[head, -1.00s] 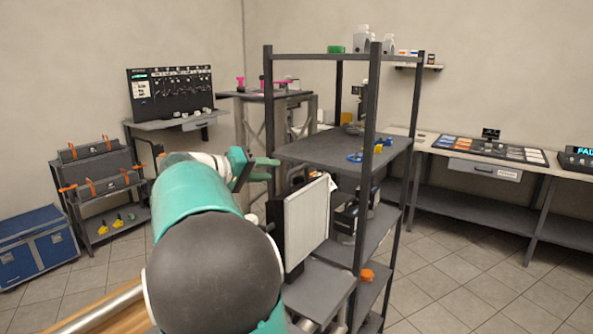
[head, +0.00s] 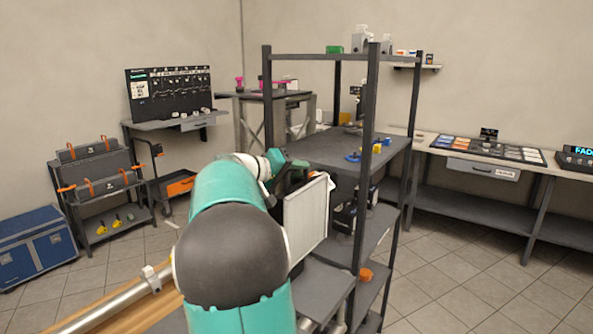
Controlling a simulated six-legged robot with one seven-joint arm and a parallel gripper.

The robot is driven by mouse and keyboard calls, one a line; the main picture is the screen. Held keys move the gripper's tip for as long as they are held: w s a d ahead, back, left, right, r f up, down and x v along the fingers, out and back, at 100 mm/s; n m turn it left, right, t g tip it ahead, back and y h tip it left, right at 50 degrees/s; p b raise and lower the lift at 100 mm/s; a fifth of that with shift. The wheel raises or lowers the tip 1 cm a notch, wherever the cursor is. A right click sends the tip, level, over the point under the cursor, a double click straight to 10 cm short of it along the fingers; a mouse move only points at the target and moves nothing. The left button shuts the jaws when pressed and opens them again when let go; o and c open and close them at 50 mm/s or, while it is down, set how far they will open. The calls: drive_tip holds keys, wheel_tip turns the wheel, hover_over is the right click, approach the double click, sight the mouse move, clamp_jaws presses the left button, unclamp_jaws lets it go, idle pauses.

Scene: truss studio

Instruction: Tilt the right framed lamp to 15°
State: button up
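I see only this one framed lamp clearly. I cannot read its tilt angle. My gripper (head: 287,165) is at the lamp's upper left edge, its green fingers partly hidden behind my arm and against the frame. I cannot tell whether it touches the frame or whether its fingers are open. My arm covers the lamp's lower left side and part of its mount.
The dark shelf rack (head: 367,180) stands just right of the lamp, with blue and yellow parts (head: 366,153) on its middle shelf. A grey surface (head: 322,281) lies below the lamp.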

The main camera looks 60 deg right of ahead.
clamp_jaws()
drive_tip(key=shift+s, duration=0.1)
drive_tip(key=shift+s+a+f+m+t, duration=0.1)
drive_tip(key=shift+s+f+m+t, duration=0.1)
drive_tip(key=shift+s+m, duration=0.3)
drive_tip(key=shift+s+a+f+m+t, duration=0.1)
drive_tip(key=shift+s+f+m+t, duration=0.15)
drive_tip(key=shift+s, duration=0.4)
drive_tip(key=shift+s+a+f+m+t, duration=0.1)
drive_tip(key=shift+s+f+m+t, duration=0.05)
drive_tip(key=shift+s+m, duration=0.35)
drive_tip(key=shift+o, duration=1.8)
unclamp_jaws()
drive_tip(key=shift+s, duration=0.1)
drive_tip(key=v, duration=1.3)
drive_tip(key=shift+a+r, duration=0.25)
drive_tip(key=shift+a, duration=0.05)
